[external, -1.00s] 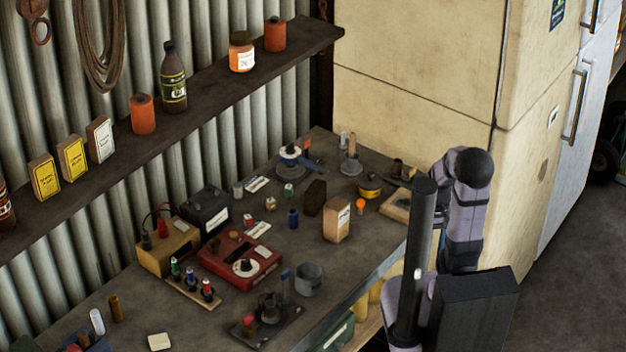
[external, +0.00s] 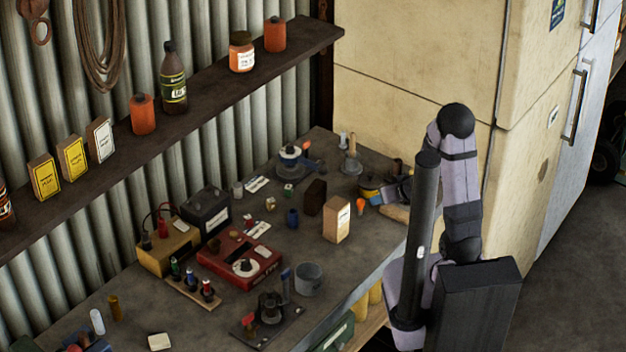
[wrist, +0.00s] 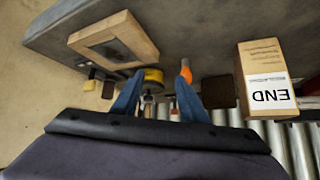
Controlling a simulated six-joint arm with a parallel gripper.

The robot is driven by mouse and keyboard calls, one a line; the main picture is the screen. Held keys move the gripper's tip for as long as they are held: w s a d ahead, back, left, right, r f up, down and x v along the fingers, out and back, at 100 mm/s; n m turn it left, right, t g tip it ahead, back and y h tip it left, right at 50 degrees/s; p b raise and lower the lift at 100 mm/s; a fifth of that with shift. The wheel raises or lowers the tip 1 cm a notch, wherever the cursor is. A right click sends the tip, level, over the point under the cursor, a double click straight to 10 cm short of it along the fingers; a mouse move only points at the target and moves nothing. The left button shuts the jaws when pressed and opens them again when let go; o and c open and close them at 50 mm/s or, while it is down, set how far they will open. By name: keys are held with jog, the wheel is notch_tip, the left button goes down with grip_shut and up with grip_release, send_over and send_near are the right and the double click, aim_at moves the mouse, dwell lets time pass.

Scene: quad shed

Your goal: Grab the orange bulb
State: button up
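The orange bulb (external: 360,204) stands on the workbench between a tan box and a yellow-and-black roll. In the wrist view the bulb (wrist: 186,70) shows just beyond the tip of the right finger, which hides its lower part. My gripper (wrist: 158,92) is open, with its two blue fingers apart and nothing between them that I can see held. In the external view my gripper (external: 381,194) is low over the bench, just to the right of the bulb.
The tan box (external: 337,219), labelled END in the wrist view (wrist: 266,84), stands close beside the bulb. A dark brown block (external: 315,197) is behind it. The yellow roll (wrist: 153,76) shows between my fingers, farther off. A wooden frame (wrist: 115,48) lies nearby.

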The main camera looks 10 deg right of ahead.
aim_at(361, 201)
jog(key=a+n+y, duration=0.1)
jog(key=a+n+t+y, duration=0.1)
jog(key=a, duration=0.1)
jog(key=w+a+n+t+y, duration=0.1)
jog(key=a, duration=0.1)
jog(key=shift+w+f+y, duration=0.1)
jog(key=shift+f+y, duration=0.3)
jog(key=shift+s+a+f+n+t+y, duration=0.1)
jog(key=shift+s+f+n+t+y, duration=0.2)
jog(key=shift+f+n+y, duration=0.15)
jog(key=shift+w+f, duration=0.1)
jog(key=shift+b+x, duration=0.8)
jog(key=shift+x, duration=0.15)
jog(key=shift+w, duration=0.15)
